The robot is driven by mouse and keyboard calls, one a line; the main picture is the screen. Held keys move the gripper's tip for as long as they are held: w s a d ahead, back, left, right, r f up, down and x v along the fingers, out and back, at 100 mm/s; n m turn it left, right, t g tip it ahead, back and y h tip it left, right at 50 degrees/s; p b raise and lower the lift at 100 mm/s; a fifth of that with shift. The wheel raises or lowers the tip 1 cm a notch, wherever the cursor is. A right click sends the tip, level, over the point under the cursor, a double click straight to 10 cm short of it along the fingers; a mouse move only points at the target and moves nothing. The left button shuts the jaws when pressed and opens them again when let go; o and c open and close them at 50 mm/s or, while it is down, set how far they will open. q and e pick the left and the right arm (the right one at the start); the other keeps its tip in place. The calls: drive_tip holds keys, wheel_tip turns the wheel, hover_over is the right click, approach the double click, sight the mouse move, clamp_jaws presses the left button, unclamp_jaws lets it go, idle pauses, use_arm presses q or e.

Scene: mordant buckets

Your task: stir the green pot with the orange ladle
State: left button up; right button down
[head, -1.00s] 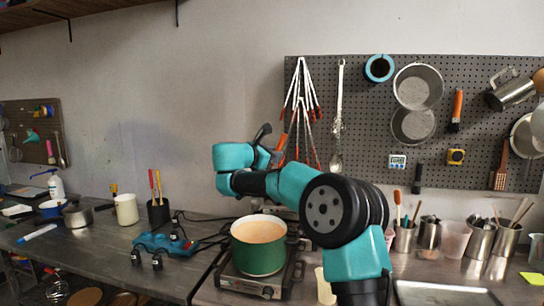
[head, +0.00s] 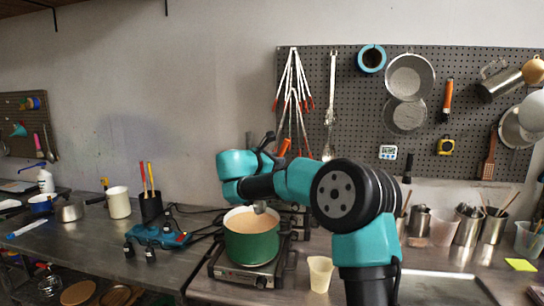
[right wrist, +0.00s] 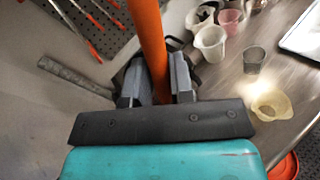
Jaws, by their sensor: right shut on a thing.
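The green pot (head: 252,241) stands on a small hotplate in the head view, filled with a pale orange liquid (head: 240,220). My right gripper (head: 268,147) is above and behind the pot. It is shut on the orange handle of the ladle (right wrist: 147,35), which runs between its two fingers in the right wrist view. A bit of the orange handle also shows behind the arm in the head view (head: 285,146). A grey metal part (head: 260,207) shows at the pot's opening; how deep it reaches is unclear. My left gripper is out of view.
The hotplate (head: 240,276) sits on the metal counter, with a cream cup (head: 320,272) to its right. A teal power tool (head: 158,236) and a black utensil holder (head: 151,208) stand to the left. A pegboard (head: 440,110) with hanging utensils is behind.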

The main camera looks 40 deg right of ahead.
wheel_tip(320, 180, down, 8)
drive_tip(key=w+a, duration=0.2)
drive_tip(key=shift+w+a+f, duration=0.15)
drive_tip(key=shift+w+a, duration=0.05)
drive_tip(key=shift+w, duration=0.1)
idle(0.5)
idle(0.4)
